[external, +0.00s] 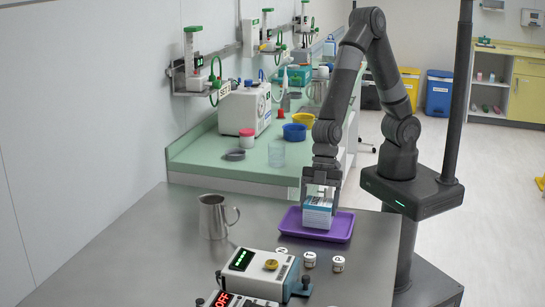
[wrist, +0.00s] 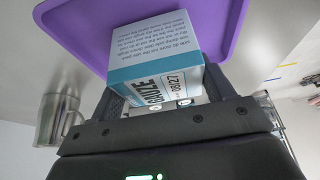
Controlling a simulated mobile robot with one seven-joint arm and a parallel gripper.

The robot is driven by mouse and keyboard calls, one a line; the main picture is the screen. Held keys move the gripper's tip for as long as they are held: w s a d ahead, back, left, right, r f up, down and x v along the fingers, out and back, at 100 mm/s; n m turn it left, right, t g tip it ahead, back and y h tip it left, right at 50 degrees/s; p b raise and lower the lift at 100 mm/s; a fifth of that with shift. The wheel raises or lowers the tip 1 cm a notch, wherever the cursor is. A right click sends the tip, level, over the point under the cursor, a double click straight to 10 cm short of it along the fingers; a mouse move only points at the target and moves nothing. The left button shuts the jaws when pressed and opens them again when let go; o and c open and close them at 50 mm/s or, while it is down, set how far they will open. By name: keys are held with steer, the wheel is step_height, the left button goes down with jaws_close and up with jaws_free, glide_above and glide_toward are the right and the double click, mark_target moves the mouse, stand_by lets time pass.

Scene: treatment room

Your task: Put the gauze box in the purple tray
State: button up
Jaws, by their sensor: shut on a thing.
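The gauze box (external: 317,214) is white and teal with printed text. It is between the fingers of my gripper (external: 321,192), which is shut on it. In the external view the box appears at the purple tray (external: 288,222), over its middle; I cannot tell whether its base touches the tray floor. In the wrist view the gauze box (wrist: 158,50) fills the centre, with my gripper's fingers (wrist: 160,95) on either side. The purple tray (wrist: 75,27) spreads behind it.
A metal jug (external: 213,218) stands left of the tray. A green counter (external: 205,158) with bowls and equipment lies behind the metal table.

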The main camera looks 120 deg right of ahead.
steer(key=shift+f, duration=0.4)
steer(key=shift+f, duration=0.1)
steer(key=o, duration=1)
steer(key=v, duration=1.2)
steer(key=shift+r, duration=0.2)
steer(key=s+d+r+m+h, duration=0.1)
steer(key=s+d+r+m, duration=0.2)
steer(key=s+d+r, duration=0.1)
steer(key=s+d+r+m+t+h, duration=0.1)
steer(key=s+d+r+m, duration=0.2)
steer(key=s+d, duration=0.3)
steer(key=s+d+r+m+t+h, duration=0.1)
steer(key=s+d+r+m, duration=0.2)
steer(key=s, duration=0.7)
steer(key=shift+s+d+r, duration=0.15)
steer(key=shift+d+r, duration=0.7)
steer(key=shift+d, duration=0.1)
